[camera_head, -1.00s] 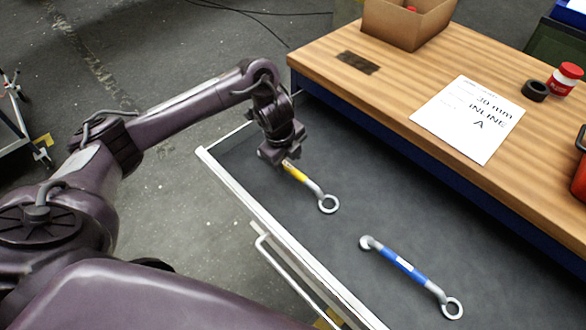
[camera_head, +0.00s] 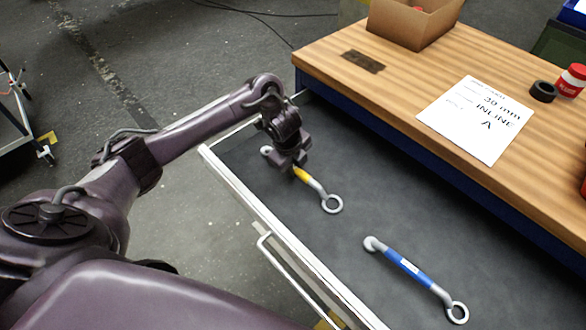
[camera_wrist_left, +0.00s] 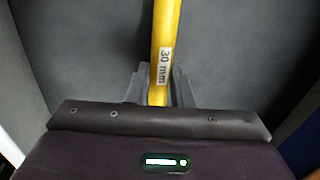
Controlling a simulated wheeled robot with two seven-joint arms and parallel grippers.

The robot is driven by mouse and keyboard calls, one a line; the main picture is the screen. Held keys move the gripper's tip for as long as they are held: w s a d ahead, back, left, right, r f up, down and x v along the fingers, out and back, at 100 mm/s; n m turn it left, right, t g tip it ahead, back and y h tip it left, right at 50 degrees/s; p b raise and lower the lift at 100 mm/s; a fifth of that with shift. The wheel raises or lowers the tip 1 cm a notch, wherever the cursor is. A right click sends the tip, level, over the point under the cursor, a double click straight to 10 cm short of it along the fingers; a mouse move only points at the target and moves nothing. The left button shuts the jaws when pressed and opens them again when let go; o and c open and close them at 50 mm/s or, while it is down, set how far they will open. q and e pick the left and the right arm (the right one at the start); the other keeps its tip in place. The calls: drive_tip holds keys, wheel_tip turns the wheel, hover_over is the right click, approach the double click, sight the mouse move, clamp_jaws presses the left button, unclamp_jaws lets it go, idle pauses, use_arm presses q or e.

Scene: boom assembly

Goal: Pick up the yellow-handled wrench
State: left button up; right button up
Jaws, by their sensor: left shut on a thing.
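The yellow-handled wrench (camera_head: 302,174) lies in the open drawer, its ring end toward the lower right and its other end showing past the gripper at the upper left. My left gripper (camera_head: 290,168) is shut on its yellow handle. In the left wrist view the yellow handle (camera_wrist_left: 166,40), with a "30 mm" label, runs between the two fingers (camera_wrist_left: 158,90). I cannot tell whether the wrench is clear of the drawer floor. My right gripper is not in view.
A blue-handled wrench (camera_head: 415,272) lies in the drawer (camera_head: 270,215) to the lower right. The wooden worktop (camera_head: 400,95) beyond holds a cardboard box (camera_head: 412,25), a paper sheet (camera_head: 475,118), a black ring (camera_head: 543,91) and a red-capped container (camera_head: 571,80).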

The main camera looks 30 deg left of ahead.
sight(295, 167)
use_arm(q)
drive_tip(key=shift+r, duration=0.15)
clamp_jaws()
drive_tip(key=shift+w+r, duration=0.1)
drive_tip(key=shift+r, duration=0.5)
wheel_tip(295, 167, up, 19)
drive_tip(key=p, duration=0.8)
drive_tip(key=shift+f, duration=0.15)
drive_tip(key=shift+o, duration=1.3)
unclamp_jaws()
clamp_jaws()
